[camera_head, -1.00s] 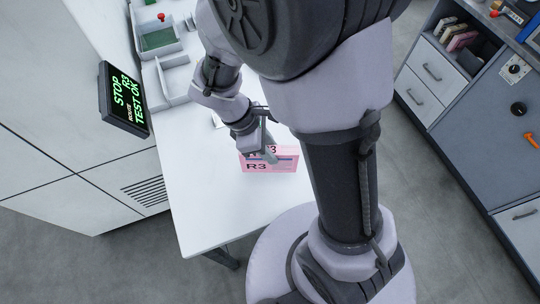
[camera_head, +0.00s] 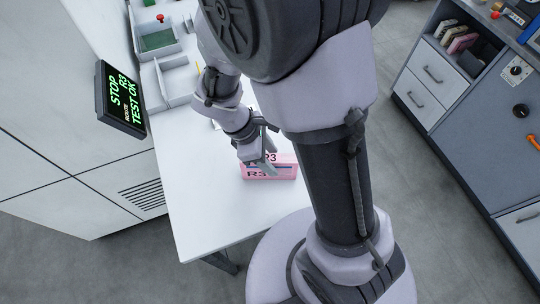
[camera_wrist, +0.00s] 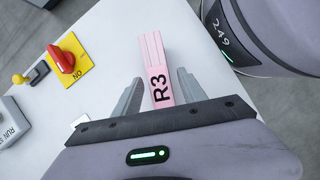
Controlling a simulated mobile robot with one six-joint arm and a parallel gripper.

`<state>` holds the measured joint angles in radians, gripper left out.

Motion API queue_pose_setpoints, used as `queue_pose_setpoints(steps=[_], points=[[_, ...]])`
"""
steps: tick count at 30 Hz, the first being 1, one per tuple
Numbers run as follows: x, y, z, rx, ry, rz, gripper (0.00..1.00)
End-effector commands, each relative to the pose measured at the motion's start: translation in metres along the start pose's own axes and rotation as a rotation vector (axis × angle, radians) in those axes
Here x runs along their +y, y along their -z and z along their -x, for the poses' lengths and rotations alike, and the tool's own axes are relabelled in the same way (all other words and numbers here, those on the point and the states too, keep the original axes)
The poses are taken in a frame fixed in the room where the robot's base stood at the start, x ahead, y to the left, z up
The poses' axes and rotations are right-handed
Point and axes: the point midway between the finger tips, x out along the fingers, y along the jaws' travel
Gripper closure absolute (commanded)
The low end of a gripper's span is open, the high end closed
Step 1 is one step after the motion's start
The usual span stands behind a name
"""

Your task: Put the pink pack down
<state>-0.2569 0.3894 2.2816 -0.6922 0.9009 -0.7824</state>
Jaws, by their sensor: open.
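The pink pack (camera_head: 284,172), marked R3 in black, is on the white table (camera_head: 205,215) in the head view, near the table's right side. In the wrist view the pack (camera_wrist: 153,52) lies between my two grey fingers, its R3 face towards the camera. My gripper (camera_head: 264,160) is open around the pack. In the wrist view a narrow gap shows between each finger of my gripper (camera_wrist: 159,84) and the pack.
A red knob on a yellow plate (camera_wrist: 71,60) is left of the pack in the wrist view. White trays (camera_head: 170,80) stand farther back on the table. A display (camera_head: 121,97) reading STOP R3 is at the left. The table's front is clear.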

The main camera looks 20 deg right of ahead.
Motion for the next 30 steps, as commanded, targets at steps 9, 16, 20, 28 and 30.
queue_pose_setpoints(steps=[9, 16, 20, 28, 30], points=[[0.001, -0.002, 0.086, 0.003, -0.004, 0.000, 0.51], [0.000, -0.002, 0.121, 0.005, -0.002, -0.007, 0.51], [-0.008, -0.020, 0.150, 0.128, 0.000, -0.239, 0.51], [-0.058, -0.081, 0.231, 0.693, 0.144, -1.221, 0.51], [-0.068, -0.088, 0.241, 0.800, 0.194, -1.376, 0.51]])
